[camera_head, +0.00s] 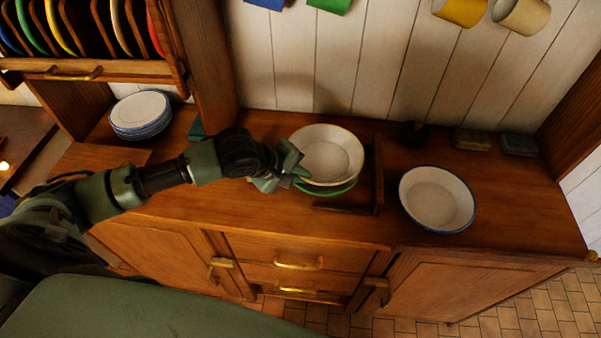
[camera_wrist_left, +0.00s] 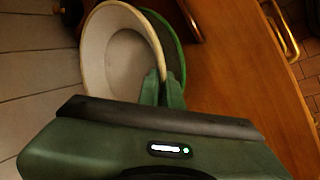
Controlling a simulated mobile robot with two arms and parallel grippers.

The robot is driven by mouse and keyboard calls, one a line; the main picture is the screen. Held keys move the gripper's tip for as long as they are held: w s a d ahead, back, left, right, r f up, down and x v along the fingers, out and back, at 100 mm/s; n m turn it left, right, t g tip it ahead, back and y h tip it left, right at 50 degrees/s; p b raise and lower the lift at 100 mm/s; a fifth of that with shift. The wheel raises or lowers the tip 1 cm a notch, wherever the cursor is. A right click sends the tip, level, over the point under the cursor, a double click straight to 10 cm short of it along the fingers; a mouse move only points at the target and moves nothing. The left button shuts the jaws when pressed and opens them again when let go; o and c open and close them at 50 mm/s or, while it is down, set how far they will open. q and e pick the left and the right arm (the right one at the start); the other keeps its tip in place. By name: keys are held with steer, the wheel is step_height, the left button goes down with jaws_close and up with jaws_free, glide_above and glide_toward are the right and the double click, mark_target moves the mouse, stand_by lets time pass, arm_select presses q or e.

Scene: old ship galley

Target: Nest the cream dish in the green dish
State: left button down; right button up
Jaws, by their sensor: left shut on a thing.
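The cream dish (camera_head: 328,153) is over the green dish (camera_head: 331,189) on the wooden counter in the head view. Only the green dish's near rim shows below it. My left gripper (camera_head: 297,172) is shut on the left rim of the cream dish. In the left wrist view the cream dish (camera_wrist_left: 112,62) is in the fingers (camera_wrist_left: 162,88), with the green dish (camera_wrist_left: 172,48) partly hidden behind it. I cannot tell whether the two dishes touch. My right gripper is not in view.
A white dish with a blue rim (camera_head: 437,198) stands on the counter to the right. A low wooden rail (camera_head: 378,178) lies between it and the dishes. Stacked plates (camera_head: 141,113) are at the left. Mugs (camera_head: 460,11) hang above.

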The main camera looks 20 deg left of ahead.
arm_select(q)
steer(key=shift+f, duration=0.5)
stand_by(0.4)
steer(key=c, duration=1.5)
jaws_free()
steer(key=shift+f, duration=0.1)
steer(key=shift+s+f, duration=0.1)
steer(key=shift+r+p, duration=4.2)
steer(key=shift+p, duration=0.55)
steer(key=shift+d, duration=0.1)
